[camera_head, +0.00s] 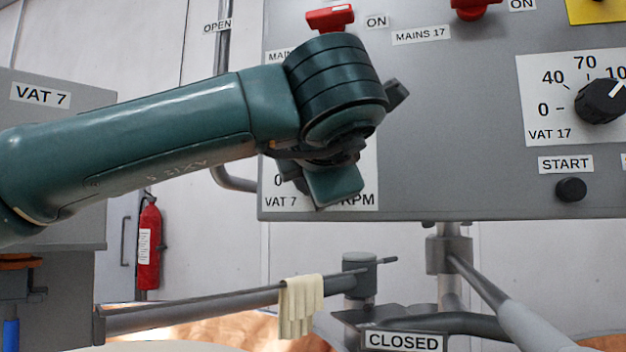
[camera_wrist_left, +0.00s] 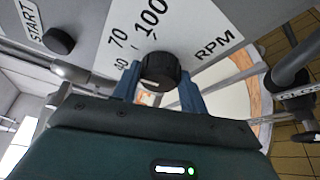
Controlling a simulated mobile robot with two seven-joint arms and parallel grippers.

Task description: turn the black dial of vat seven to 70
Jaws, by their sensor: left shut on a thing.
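The black dial of vat seven (camera_wrist_left: 165,66) shows in the left wrist view on a white scale plate (camera_wrist_left: 190,38) with 40, 70, 100 and RPM readable. My left gripper (camera_wrist_left: 158,88) is shut on this dial, with a blue finger on either side. A pale mark shows on the dial, but I cannot tell which number it points at. In the head view my left gripper (camera_head: 335,185) covers the dial and most of the plate (camera_head: 368,165), leaving 0, VAT 7 and RPM readable. My right gripper is not in view.
On the same grey panel (camera_head: 450,120) are a vat 17 dial (camera_head: 600,102), a black start button (camera_head: 571,190) and red mains switches (camera_head: 330,18). Below are pipes, a hanging cloth (camera_head: 301,305) and a CLOSED label (camera_head: 403,341).

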